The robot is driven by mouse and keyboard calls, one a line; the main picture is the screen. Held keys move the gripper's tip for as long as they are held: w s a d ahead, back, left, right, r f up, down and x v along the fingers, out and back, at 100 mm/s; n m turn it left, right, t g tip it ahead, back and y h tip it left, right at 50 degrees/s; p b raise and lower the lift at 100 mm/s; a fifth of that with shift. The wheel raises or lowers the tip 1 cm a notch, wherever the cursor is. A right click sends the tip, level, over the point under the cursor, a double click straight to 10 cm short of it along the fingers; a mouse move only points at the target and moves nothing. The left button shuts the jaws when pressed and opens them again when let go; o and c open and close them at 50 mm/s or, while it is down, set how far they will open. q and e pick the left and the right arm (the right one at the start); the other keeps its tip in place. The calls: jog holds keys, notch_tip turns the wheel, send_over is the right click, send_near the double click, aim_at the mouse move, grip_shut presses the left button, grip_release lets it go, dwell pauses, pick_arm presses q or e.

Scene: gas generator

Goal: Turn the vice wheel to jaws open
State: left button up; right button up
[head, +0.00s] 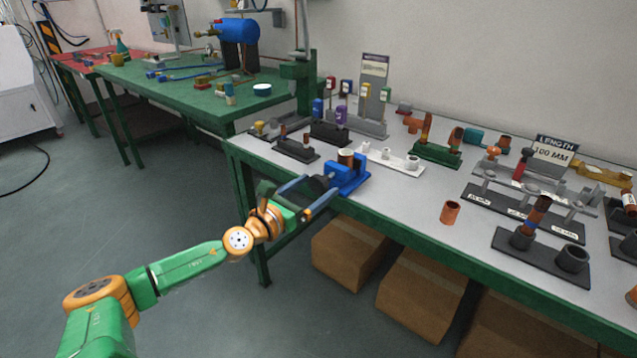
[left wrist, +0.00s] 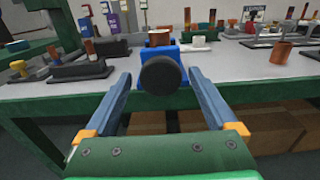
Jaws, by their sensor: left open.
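The blue vice (head: 347,177) stands at the front edge of the grey-topped bench, with a copper-coloured pipe piece (head: 346,157) upright in its top. Its dark round wheel (left wrist: 162,75) faces me in the left wrist view, in front of the blue vice body (left wrist: 168,99). My left gripper (head: 313,196) reaches in from the left at the bench edge. In the left wrist view the left gripper (left wrist: 162,86) is open, with one finger on each side of the wheel. Gaps show between the fingers and the wheel rim. My right gripper is not in view.
On the bench (head: 400,192) are a dark block with pegs (head: 296,150) left of the vice, a white holder (head: 391,159) to its right and a loose copper piece (head: 450,212). Cardboard boxes (head: 421,289) stand underneath. The floor in front is clear.

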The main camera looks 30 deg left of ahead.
pick_arm(q)
jog(key=shift+w+d, duration=0.1)
jog(key=shift+w, duration=0.75)
jog(key=shift+c, duration=0.2)
jog(key=c, duration=1.3)
jog(key=n, duration=0.3)
jog(key=shift+n+p, duration=0.3)
jog(key=shift+n, duration=0.1)
jog(key=n+p, duration=0.1)
jog(key=n, duration=0.3)
jog(key=shift+d+r+n, duration=0.1)
jog(key=shift+n, duration=0.3)
